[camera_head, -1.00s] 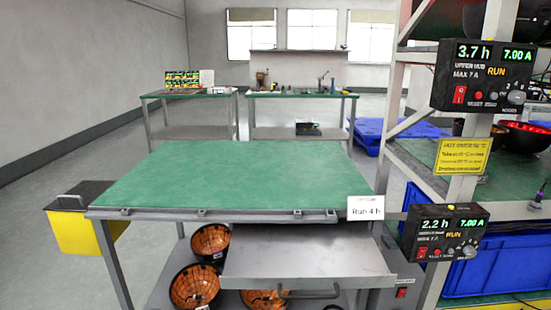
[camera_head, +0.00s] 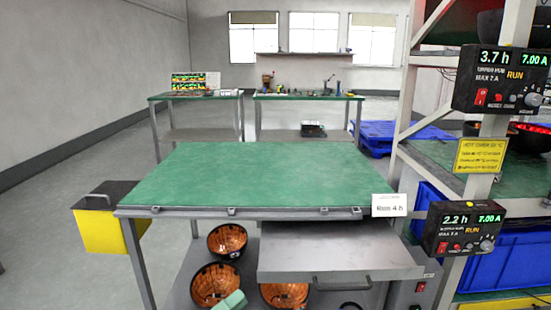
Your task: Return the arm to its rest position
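A small pale green part of my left gripper (camera_head: 233,301) shows at the bottom edge of the head view, in front of the orange-lined bowls. Its fingers cannot be made out, so I cannot tell whether it is open or shut, or holds anything. My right gripper is out of view.
A green-topped workbench (camera_head: 250,175) stands ahead, its top empty, with a metal drawer (camera_head: 335,262) pulled out below. Orange-lined bowls (camera_head: 228,240) sit on its lower shelf. A yellow bin (camera_head: 100,232) hangs at left. A rack with a timer box (camera_head: 465,228) stands at right.

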